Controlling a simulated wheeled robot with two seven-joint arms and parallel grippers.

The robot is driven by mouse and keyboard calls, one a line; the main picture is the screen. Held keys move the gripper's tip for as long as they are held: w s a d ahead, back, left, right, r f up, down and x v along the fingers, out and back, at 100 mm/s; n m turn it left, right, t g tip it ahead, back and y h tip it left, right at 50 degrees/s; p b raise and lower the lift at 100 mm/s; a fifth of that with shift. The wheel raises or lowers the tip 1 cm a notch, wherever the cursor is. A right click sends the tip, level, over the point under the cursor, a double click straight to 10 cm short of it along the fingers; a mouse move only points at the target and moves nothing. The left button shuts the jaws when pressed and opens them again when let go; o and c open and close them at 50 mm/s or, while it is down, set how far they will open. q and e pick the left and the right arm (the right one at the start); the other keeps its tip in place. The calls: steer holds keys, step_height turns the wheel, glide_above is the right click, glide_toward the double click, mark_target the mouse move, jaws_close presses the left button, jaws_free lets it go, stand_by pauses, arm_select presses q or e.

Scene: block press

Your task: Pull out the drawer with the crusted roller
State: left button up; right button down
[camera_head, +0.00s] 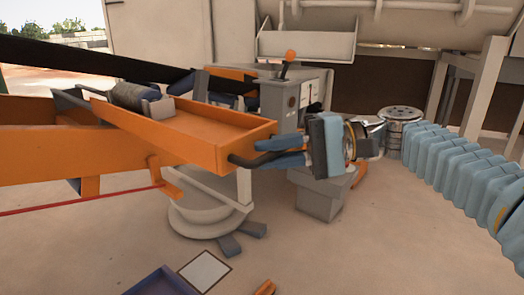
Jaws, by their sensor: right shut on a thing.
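The long orange drawer (205,147) reaches out toward the right from the orange machine frame (60,150). A rough grey-brown roller (131,95) lies at its left end beside a grey block (158,108). The right part of the drawer's floor is bare. My right gripper (262,158) comes in from the right at the drawer's right end. Its blue fingers are shut on the dark drawer handle (240,161), and they partly hide it. My left gripper is not in view.
A grey control box (285,100) with an orange-knobbed lever (289,57) stands behind the drawer. A round pale pedestal (208,215) is below it. A metal drum (400,122) stands at the right. A dark blue tray (160,283) lies at the bottom edge. The floor in front is mostly clear.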

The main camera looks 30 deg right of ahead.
stand_by(0.3)
steer(key=c, duration=1.2)
jaws_free()
steer(key=shift+o, duration=0.2)
steer(key=p+v, duration=0.1)
steer(key=v, duration=1.3)
steer(key=shift+p, duration=0.3)
